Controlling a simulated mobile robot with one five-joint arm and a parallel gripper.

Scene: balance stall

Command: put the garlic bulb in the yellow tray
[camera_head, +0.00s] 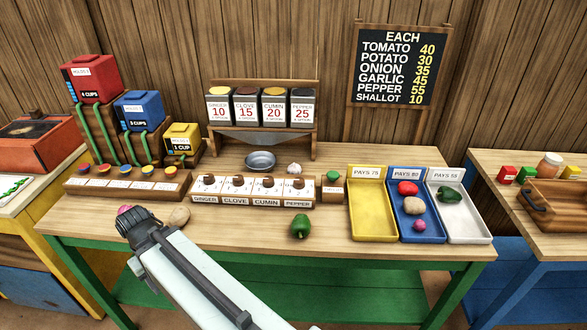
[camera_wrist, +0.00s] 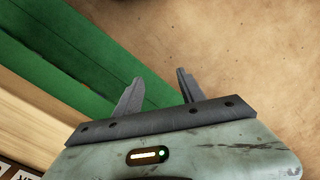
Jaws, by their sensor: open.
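The garlic bulb (camera_head: 294,168) is small and whitish. It lies on the table to the right of a grey metal dish and behind the rack of labelled spice blocks. The yellow tray (camera_head: 372,218), labelled PAYS 75, is empty and stands left of the blue tray. My gripper (camera_wrist: 158,76) is open with nothing between its fingers, over brown ground beside the green stall in the wrist view. In the head view my gripper (camera_head: 138,232) is at the table's front left, far from the garlic. The wrist view does not show the garlic or the tray.
A potato (camera_head: 179,216) and a partly hidden pink item (camera_head: 125,210) lie near my gripper. A green pepper (camera_head: 300,226) lies at the front middle. The blue tray (camera_head: 413,233) and white tray (camera_head: 462,229) hold vegetables. The spice rack (camera_head: 253,201) stands before the garlic.

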